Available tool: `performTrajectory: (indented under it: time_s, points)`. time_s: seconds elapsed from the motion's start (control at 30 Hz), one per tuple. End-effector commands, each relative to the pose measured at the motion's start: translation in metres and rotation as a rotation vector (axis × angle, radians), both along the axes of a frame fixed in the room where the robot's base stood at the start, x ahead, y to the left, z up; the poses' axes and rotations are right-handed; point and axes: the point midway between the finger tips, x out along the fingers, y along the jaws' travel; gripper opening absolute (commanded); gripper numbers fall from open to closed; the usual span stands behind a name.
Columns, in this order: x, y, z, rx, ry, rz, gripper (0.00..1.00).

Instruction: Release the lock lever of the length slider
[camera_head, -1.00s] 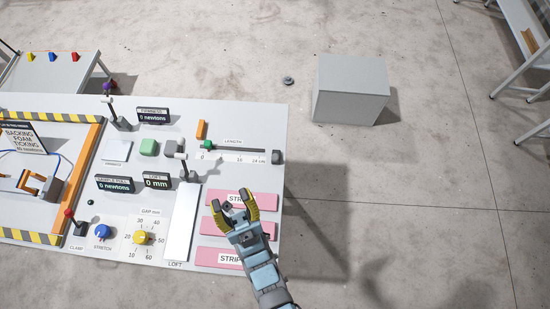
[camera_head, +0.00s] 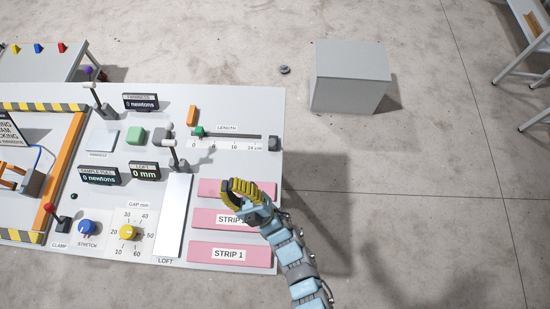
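The length slider (camera_head: 232,136) is a dark slot with a scale below it, in the upper right of the grey panel. A green knob (camera_head: 199,132) sits at its left end near 0. A small orange tab (camera_head: 191,115) stands just behind that end; I cannot tell whether it is the lock lever. My gripper (camera_head: 230,187) is over the pink strips, below the slider in the picture and apart from it. I see nothing held.
A black lever (camera_head: 174,155) with a pale knob rises left of the slider, near the loft display (camera_head: 145,171). A grey box (camera_head: 350,78) stands on the floor beyond the panel.

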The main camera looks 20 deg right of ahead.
Motion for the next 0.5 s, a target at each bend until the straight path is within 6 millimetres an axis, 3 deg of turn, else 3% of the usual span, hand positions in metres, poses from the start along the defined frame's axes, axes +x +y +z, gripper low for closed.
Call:
performTrajectory:
  time_s: [0.03,0.27,0.5]
  points:
    - [0.004,-0.005,-0.026,-0.047,0.007,-0.028,0.0]
    - [0.022,-0.033,-0.099,-0.274,0.03,-0.164,0.0]
    - [0.033,-0.077,-0.173,-0.514,0.05,-0.307,0.0]
